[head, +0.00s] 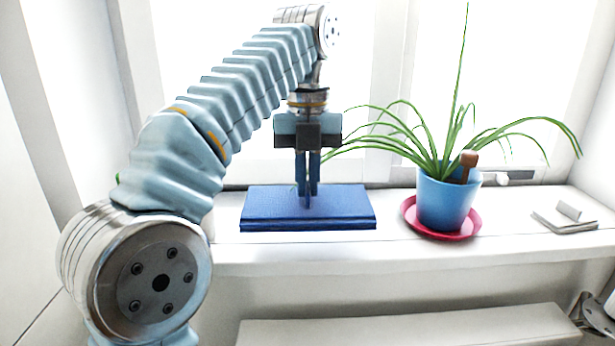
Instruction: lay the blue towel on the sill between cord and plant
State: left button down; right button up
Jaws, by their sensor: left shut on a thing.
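The blue towel (345,207) is a flat, folded rectangle on the white sill (400,252), left of the plant. My left gripper (307,201) points straight down at the towel's middle, its fingers close together and shut on it. The towel looks level and at sill height; whether its underside touches the sill all along I cannot tell. The plant (440,150) has long thin green leaves and stands in a blue pot (445,204) on a red saucer (460,236), apart from the towel. I cannot make out a cord; my left arm covers the sill's left part. My right gripper is not in view.
A small white folded item (566,217) lies on the sill at the right. A brown tag (467,163) sticks up in the pot. Some leaves reach left close to my gripper. A white radiator-like ledge (410,328) is below the sill. The window is behind.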

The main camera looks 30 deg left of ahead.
aim_at(308, 207)
pick_arm(q)
notch_tip(308, 207, down, 4)
jog(key=b, duration=0.3)
jog(key=shift+f+b, duration=0.45)
jog(key=shift+f, duration=0.15)
jog(key=shift+f, duration=0.4)
jog(key=c, duration=1.2)
grip_release()
jog(key=shift+o, duration=0.2)
jog(key=shift+r, duration=0.1)
